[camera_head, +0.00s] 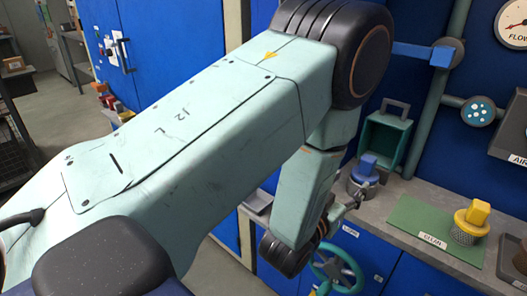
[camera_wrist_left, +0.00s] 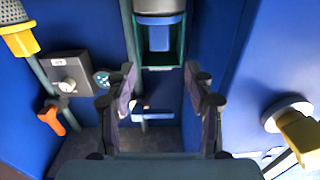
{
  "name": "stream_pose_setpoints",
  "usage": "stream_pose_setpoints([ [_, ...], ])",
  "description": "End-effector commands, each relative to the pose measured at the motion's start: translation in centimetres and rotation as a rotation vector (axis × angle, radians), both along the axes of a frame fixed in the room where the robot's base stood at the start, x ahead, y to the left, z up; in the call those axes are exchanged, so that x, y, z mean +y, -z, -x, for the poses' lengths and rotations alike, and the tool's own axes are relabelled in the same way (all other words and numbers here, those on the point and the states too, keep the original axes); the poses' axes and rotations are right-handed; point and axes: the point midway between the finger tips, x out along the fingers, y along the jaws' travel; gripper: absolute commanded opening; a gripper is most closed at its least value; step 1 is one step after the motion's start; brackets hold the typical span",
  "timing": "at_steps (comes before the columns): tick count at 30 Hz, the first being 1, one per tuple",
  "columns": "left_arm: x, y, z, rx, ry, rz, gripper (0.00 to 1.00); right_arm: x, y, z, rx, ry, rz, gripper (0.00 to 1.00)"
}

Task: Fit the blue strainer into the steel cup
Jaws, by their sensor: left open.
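The blue strainer (camera_head: 368,163) shows as a blue block handle on top of a grey round body, the steel cup (camera_head: 362,188), on the grey bench. The strainer's mesh does not show, and I cannot tell how it sits in the cup. In the left wrist view, seen upside down, the blue handle (camera_wrist_left: 160,37) hangs below the grey body (camera_wrist_left: 160,6) at the top. My left gripper (camera_head: 347,207) is in front of the cup, partly hidden by its own arm. In the wrist view its two fingers (camera_wrist_left: 162,103) are spread with nothing held between them. My right gripper is not in view.
A yellow strainer (camera_head: 470,222) stands on a green mat (camera_head: 418,219) to the right. A teal open box (camera_head: 384,140) stands behind the cup. A blue lever (camera_head: 412,52) and pipes line the blue wall. A green handwheel (camera_head: 337,268) is below the bench edge.

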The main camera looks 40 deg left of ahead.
Motion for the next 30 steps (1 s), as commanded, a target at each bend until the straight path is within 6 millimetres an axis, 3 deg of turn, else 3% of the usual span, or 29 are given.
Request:
stream_pose_setpoints([
  [2, 0.1, 0.7, 0.2, 0.026, -0.003, -0.001, 0.53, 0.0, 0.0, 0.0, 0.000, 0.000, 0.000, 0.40],
  [4, 0.5, 2.9, 1.1, 0.105, -0.011, -0.002, 0.53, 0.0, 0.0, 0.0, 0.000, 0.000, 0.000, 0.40],
  [7, 1.6, 8.7, 4.1, 0.327, -0.032, -0.004, 0.53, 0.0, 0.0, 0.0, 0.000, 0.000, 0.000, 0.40],
  [11, 2.8, 17.1, 11.6, 0.705, -0.054, -0.007, 0.53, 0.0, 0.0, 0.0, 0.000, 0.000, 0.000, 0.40],
  [12, 3.1, 19.2, 14.4, 0.821, -0.059, -0.006, 0.53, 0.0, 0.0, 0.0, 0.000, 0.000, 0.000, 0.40],
  [15, 3.4, 23.1, 21.6, 1.091, -0.062, -0.002, 0.53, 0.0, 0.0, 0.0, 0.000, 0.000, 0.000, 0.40],
  [18, 3.5, 25.1, 28.1, 1.314, -0.059, 0.005, 0.53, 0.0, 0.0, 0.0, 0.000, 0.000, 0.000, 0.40],
  [21, 3.4, 25.8, 32.7, 1.469, -0.052, 0.012, 0.53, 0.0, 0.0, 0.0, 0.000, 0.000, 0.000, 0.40],
  [25, 3.3, 25.9, 35.5, 1.564, -0.046, 0.015, 0.53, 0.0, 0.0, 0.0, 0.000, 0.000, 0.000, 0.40],
  [30, 3.3, 25.9, 35.9, 1.577, -0.045, 0.016, 0.53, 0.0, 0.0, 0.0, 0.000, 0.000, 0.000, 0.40],
])
